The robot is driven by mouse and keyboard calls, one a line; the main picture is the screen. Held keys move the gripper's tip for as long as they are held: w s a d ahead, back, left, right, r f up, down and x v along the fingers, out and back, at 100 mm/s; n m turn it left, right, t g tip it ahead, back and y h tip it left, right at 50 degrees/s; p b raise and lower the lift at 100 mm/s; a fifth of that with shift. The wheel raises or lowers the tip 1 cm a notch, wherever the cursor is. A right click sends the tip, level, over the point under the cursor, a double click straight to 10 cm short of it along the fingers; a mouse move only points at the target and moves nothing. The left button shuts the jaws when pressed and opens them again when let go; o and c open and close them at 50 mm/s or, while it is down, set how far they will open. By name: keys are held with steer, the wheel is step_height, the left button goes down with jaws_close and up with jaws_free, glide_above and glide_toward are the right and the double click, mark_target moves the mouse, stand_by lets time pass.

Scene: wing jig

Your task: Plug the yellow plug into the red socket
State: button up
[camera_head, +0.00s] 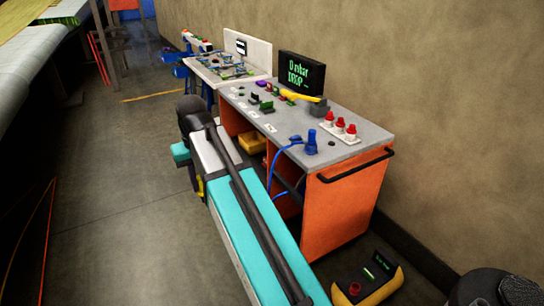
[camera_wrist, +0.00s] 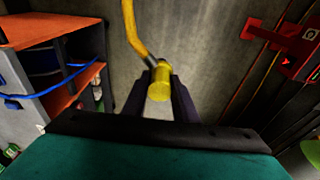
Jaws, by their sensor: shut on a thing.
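The yellow plug (camera_wrist: 159,80) is a short cylinder with a grey collar and a yellow cable running up from it in the wrist view. My gripper (camera_wrist: 160,95) is shut on it, with a dark finger on each side. In the head view a bit of yellow (camera_head: 199,187) shows below my arm's end, beside the cart; the fingers are mostly hidden there. A red box-like part (camera_wrist: 300,52) with a pale marking is at the upper right of the wrist view, apart from the plug. I cannot tell whether it is the red socket.
An orange cart (camera_head: 345,205) with a grey top stands right of my arm, carrying a screen (camera_head: 301,76), several small fittings and three red-capped parts (camera_head: 339,128). A yellow-black case (camera_head: 368,280) lies on the floor. Open floor (camera_head: 110,200) is on the left.

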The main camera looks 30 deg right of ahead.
steer(key=s+d+f+m+h+b, duration=0.15)
steer(key=d+f+m+b, duration=0.25)
steer(key=d+f+b, duration=0.85)
steer(key=s+d+f+m+b, duration=0.2)
steer(key=d+f+m+b, duration=0.35)
steer(key=d+f, duration=1.35)
steer(key=s+d+f+m+b, duration=0.3)
steer(key=s+d+f+b, duration=0.5)
steer(key=d+f, duration=0.5)
steer(key=s+d+f+m+g+b, duration=0.1)
steer(key=s+d+f+m+b, duration=0.3)
steer(key=s+d+f+b, duration=0.4)
steer(key=s+d+f, duration=0.5)
steer(key=f, duration=0.2)
steer(key=shift+s+d+g, duration=0.2)
steer(key=shift+d+g, duration=0.1)
steer(key=shift+d, duration=0.05)
steer(key=shift+m, duration=0.25)
steer(key=shift+f, duration=0.15)
step_height(320, 180, down, 7)
steer(key=b, duration=0.4)
